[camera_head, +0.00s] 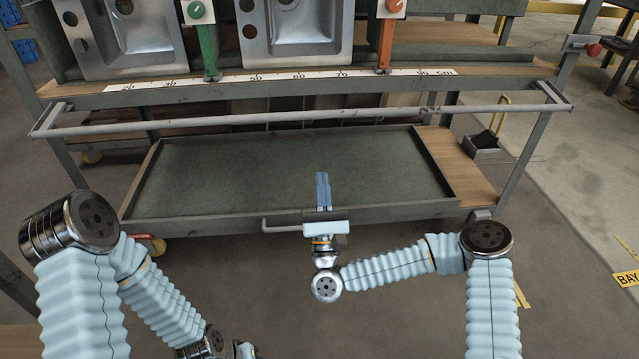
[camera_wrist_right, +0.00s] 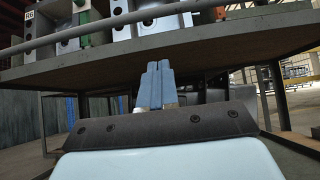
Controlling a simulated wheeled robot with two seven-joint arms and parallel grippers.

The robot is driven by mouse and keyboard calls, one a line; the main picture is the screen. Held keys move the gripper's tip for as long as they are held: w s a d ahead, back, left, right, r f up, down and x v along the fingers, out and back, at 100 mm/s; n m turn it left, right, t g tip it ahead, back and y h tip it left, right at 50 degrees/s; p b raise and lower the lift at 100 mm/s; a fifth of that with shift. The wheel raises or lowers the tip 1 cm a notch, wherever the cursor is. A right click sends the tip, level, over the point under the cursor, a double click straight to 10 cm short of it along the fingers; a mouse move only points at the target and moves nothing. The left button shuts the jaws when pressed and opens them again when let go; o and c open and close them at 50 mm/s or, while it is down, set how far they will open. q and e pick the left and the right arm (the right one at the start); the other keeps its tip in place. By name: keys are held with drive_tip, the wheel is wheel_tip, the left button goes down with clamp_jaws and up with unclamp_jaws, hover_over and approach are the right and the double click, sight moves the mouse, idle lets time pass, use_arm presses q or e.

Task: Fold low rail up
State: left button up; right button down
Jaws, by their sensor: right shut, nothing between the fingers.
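A long grey rail (camera_head: 400,112) runs across the front of the sink rack, below the ruler strip. It stands out from the frame on a short arm at each end. It also shows in the right wrist view (camera_wrist_right: 103,26), slanting across the top. My right gripper (camera_head: 322,178) is shut and empty, its blue fingers together and pointing forward. In the head view it appears below the rail, over the lower tray's front edge, apart from the rail. The fingers (camera_wrist_right: 160,68) also show in the wrist view. My left gripper's fingers are not visible.
A lower tray (camera_head: 188,220) with a green-grey floor has a small bar handle (camera_head: 282,226) on its front, close to my right gripper. Two metal sinks (camera_head: 125,40) stand above, with a green clamp (camera_head: 207,45) and an orange clamp (camera_head: 386,42).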

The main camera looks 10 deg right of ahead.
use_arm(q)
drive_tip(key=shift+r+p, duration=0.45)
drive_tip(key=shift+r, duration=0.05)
use_arm(e)
drive_tip(key=w+r, duration=0.5)
drive_tip(key=r, duration=0.4)
drive_tip(key=shift+w, duration=0.15)
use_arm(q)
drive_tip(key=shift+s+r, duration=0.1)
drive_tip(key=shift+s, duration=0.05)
use_arm(e)
drive_tip(key=shift+r, duration=0.15)
